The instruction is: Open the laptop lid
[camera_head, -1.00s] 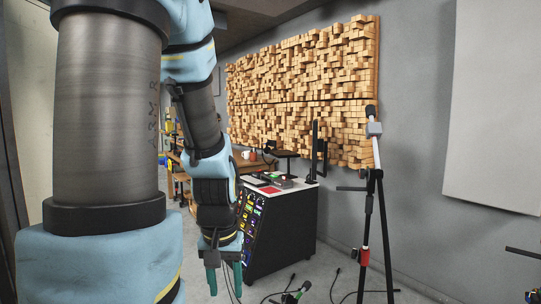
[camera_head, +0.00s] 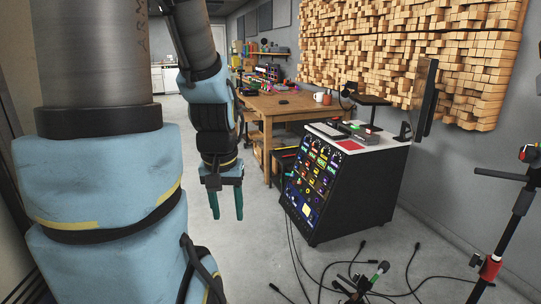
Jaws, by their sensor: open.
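I cannot make out a laptop in this view. My gripper (camera_head: 226,205) hangs pointing down in the left middle of the picture. Its two green fingers are apart, with nothing between them. It is over open floor, to the left of a black cabinet (camera_head: 357,195) with a lit control panel. A wooden table (camera_head: 268,108) stands behind and to the right of it.
Small devices and a red pad lie on the cabinet's white top (camera_head: 382,143); a dark monitor (camera_head: 424,97) rises at its right. A tripod stand (camera_head: 512,215) is at right. Cables (camera_head: 350,265) lie on the floor in front. Bare floor (camera_head: 190,125) runs towards the back left.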

